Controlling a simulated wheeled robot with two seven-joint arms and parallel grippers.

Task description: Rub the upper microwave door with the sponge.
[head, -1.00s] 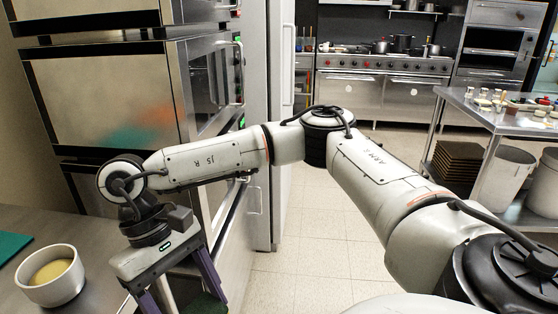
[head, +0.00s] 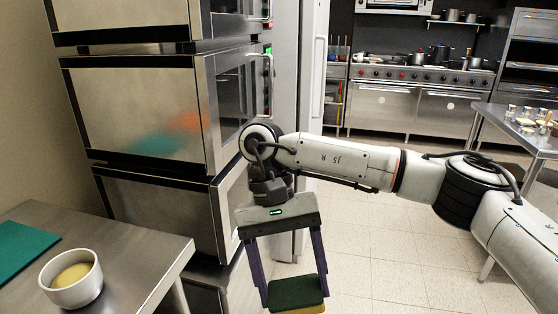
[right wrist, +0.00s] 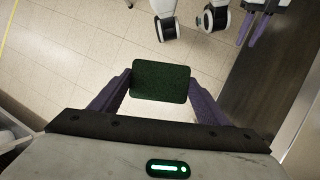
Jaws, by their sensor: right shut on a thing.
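My right gripper (head: 283,290) is shut on the sponge (head: 296,291), which has a dark green top and a yellow underside. The gripper points down, with the sponge between its purple fingers; the right wrist view also shows the sponge (right wrist: 160,83) there. A stack of steel microwaves stands at the left, doors facing right. The highest door in view (head: 232,22) is cut by the top edge. Below it is a door with dark glass (head: 234,104). The sponge is below and apart from both. My left gripper (right wrist: 252,32) shows small in the right wrist view; its opening is unclear.
A steel counter (head: 135,255) at the lower left carries a white bowl (head: 72,290) with yellow contents and a teal board (head: 20,250). A tall light cabinet (head: 300,90) stands behind the microwaves. A steel table (head: 530,140) is at the right. The tiled floor between is open.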

